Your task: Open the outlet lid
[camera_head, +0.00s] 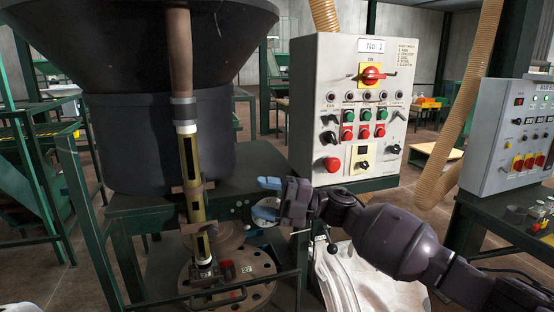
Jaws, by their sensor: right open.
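My right gripper (264,198) reaches in from the right with its two light blue fingers apart and nothing seen between them. It is left of the control panel's lower part and right of the upright pipe with yellow-green bands (191,165). Below and left of it is a round brownish disc (228,237). Under that is a wider round plate with holes (258,290). I cannot tell for certain which of these is the outlet lid. The fingers look apart from the disc. My left gripper is not in view.
A large dark hopper (115,130) fills the upper left. A grey control panel (355,60) with a red switch stands behind my gripper, and a second panel (505,135) stands at right. Green frame posts (88,220) and a white bag (350,280) are near.

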